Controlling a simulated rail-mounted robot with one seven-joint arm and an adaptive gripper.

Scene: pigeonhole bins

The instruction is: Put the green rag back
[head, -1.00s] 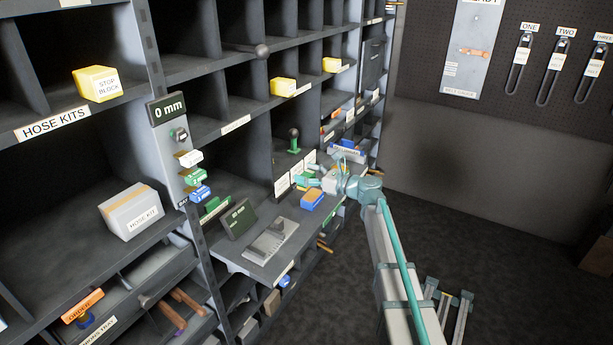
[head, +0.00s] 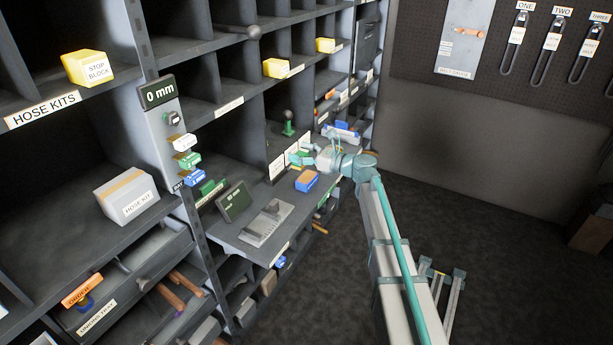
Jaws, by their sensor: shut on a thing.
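My gripper (head: 300,156) is at the inner end of the pull-out shelf, in front of white label cards. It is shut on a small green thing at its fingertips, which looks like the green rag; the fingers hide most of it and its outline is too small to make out. A blue and orange block (head: 306,181) lies on the shelf just below the gripper in the picture. A green-based knob (head: 288,125) stands in the bin behind.
The pull-out shelf (head: 228,236) also carries a grey metal block (head: 267,222) and a dark display (head: 234,201). Open floor (head: 480,210) lies to the right.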

